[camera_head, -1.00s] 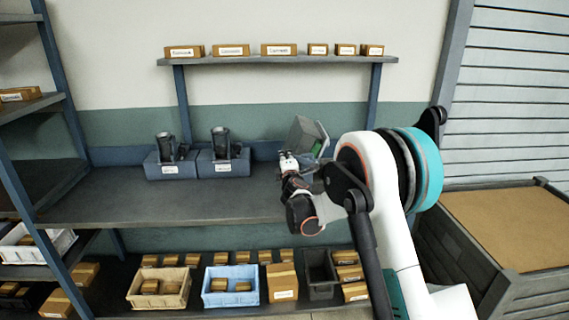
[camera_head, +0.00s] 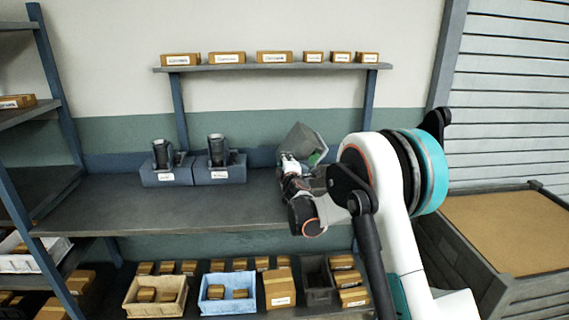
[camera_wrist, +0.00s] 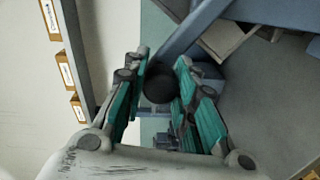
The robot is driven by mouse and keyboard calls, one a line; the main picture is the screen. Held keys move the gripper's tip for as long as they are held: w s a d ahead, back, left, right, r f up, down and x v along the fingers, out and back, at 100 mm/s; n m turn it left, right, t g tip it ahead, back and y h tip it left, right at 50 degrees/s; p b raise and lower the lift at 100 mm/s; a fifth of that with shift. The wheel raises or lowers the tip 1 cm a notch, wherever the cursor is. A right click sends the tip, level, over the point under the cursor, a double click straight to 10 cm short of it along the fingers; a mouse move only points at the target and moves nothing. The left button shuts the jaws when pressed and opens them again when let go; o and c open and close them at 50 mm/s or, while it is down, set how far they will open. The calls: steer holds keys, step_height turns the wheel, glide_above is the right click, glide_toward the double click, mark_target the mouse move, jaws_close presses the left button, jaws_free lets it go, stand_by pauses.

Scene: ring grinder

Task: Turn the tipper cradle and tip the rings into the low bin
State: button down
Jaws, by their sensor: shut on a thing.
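The tipper cradle (camera_head: 300,142) looks like a grey open box, tilted over to the right above the bench, with a green patch showing at its lower right side. My gripper (camera_head: 289,166) is at the cradle's lower left side. In the wrist view my gripper (camera_wrist: 155,88) is shut on a dark round knob (camera_wrist: 160,84) between its green-padded fingers. I cannot make out any rings. The low bin cannot be identified for sure; my arm hides the bench to the right of the cradle.
Two blue-grey holders with dark cylinders (camera_head: 217,172) stand on the bench (camera_head: 150,207) to the left. A shelf (camera_head: 270,68) with several cartons is above. Several bins and cartons are below the bench. A large crate (camera_head: 510,268) stands at the right. The bench's middle is clear.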

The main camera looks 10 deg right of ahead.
steer(key=shift+d+f, duration=0.1)
steer(key=shift+d, duration=0.15)
steer(key=c, duration=1.5)
jaws_free()
steer(key=shift+o, duration=1.1)
steer(key=shift+d, duration=0.2)
steer(key=shift+a, duration=0.2)
steer(key=shift+s, duration=0.4)
steer(key=s, duration=1.1)
steer(key=shift+s+d+r, duration=0.15)
steer(key=shift+d+r, duration=0.05)
steer(key=shift+r, duration=0.15)
